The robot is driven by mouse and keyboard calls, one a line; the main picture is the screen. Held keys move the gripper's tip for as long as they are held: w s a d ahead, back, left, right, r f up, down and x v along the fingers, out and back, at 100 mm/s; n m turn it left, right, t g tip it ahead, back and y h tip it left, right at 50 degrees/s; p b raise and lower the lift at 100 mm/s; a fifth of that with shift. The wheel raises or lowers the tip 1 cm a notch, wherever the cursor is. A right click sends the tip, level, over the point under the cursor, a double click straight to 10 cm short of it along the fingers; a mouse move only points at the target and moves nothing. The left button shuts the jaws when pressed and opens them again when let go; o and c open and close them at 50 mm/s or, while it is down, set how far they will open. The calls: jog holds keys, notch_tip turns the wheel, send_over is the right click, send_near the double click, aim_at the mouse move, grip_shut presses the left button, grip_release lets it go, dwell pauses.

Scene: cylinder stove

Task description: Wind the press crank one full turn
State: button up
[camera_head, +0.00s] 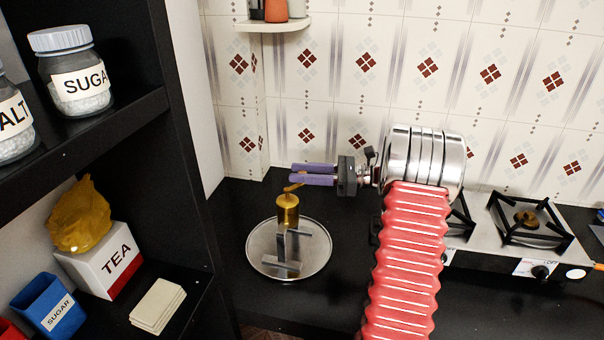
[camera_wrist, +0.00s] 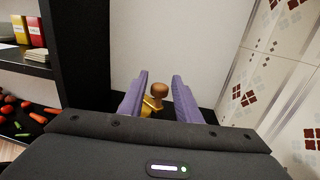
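The press (camera_head: 287,211) has a brass cylinder on a grey metal frame and stands on a round metal tray (camera_head: 262,268). Its brass crank arm (camera_head: 293,188) shows at the top, just below my fingers. In the wrist view the crank's brown knob (camera_wrist: 157,91) appears between my two purple fingers, with a gap on each side, and part of the brass crank arm (camera_wrist: 149,107) shows beneath it. My gripper (camera_head: 292,174) is open, its fingers pointing left above the press. In the head view the knob is hidden by the fingers.
The stove (camera_head: 487,222) with black burner grates is at the right. A tiled wall stands behind the counter. A black shelf (camera_head: 100,130) at the left holds a sugar jar (camera_head: 70,72), a tea box (camera_head: 103,262) and a blue sugar box (camera_head: 50,303).

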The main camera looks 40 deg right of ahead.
grip_shut()
jog(key=shift+s+m+t+h, duration=0.25)
jog(key=shift+m+t+h, duration=0.15)
jog(key=shift+t, duration=0.1)
jog(key=shift+s+a+m+t+h, duration=0.4)
jog(key=shift+s+m+t+h, duration=0.4)
jog(key=shift+m+h, duration=1.5)
jog(key=shift+s+a+m+t+h, duration=0.4)
jog(key=shift+s+m+t+h, duration=0.75)
jog(key=shift+h, duration=1.95)
jog(key=shift+s+a+m+t+h, duration=0.35)
jog(key=shift+m+t+h, duration=0.3)
jog(key=shift+m+h, duration=1.8)
jog(key=shift+a+h, duration=0.1)
jog(key=shift+h, duration=0.55)
jog(key=shift+o, duration=1.3)
grip_release()
